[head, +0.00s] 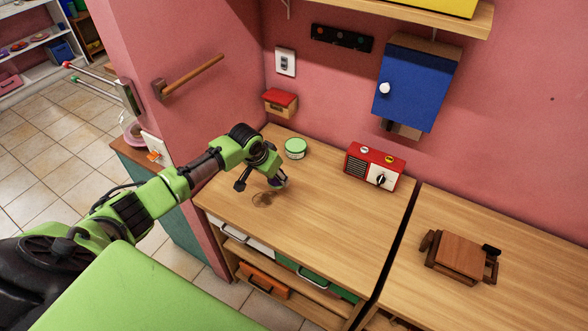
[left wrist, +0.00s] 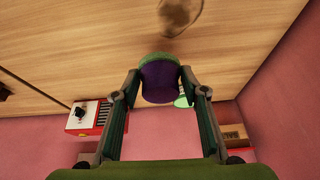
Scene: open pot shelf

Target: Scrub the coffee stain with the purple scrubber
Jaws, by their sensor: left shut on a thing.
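The coffee stain (head: 263,199) is a brown ring-like mark on the wooden counter (head: 325,222). It also shows at the top edge of the left wrist view (left wrist: 180,14), partly cut off. My left gripper (head: 263,184) is over the counter just beside the stain, on its far side in the head view. It is shut on the purple scrubber (left wrist: 160,82), which has a green edge and sits between the two fingertips. The scrubber appears apart from the stain in the wrist view; whether it touches the counter I cannot tell. My right gripper is not in view.
A red radio (head: 375,166) stands to the right. A blue cabinet (head: 417,85) and a red-lidded box (head: 280,102) are at the wall. A brown wooden object (head: 460,254) lies on the right-hand counter. The counter's middle is clear.

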